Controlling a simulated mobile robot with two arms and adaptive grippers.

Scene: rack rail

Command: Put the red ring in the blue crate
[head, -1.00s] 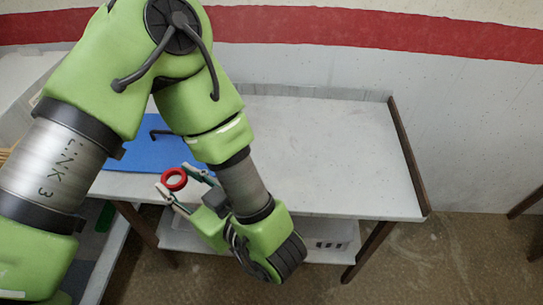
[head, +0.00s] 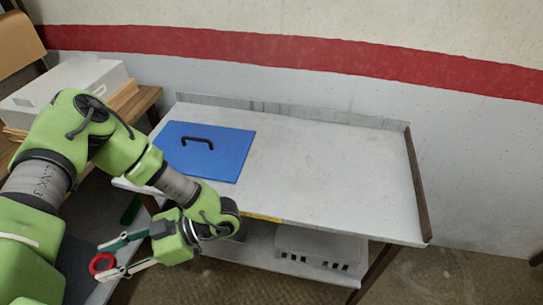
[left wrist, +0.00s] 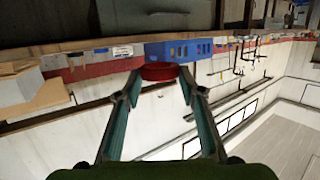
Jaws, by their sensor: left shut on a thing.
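My left gripper (head: 109,261) is shut on the red ring (head: 102,263) in the head view, held at its fingertips. It is off the front left corner of the white table, over a lower dark surface. In the left wrist view the ring (left wrist: 160,71) sits between the two fingertips. A blue crate (left wrist: 180,50) with slots in its side shows beyond the ring in that view, apart from it. I cannot make out the blue crate in the head view. My right gripper is in neither view.
A flat blue panel (head: 204,152) with a black handle lies on the left of the white table (head: 320,160), whose right part is clear. A light slotted bin (head: 322,253) is on its lower shelf. A white box (head: 66,88) stands on wood at the left.

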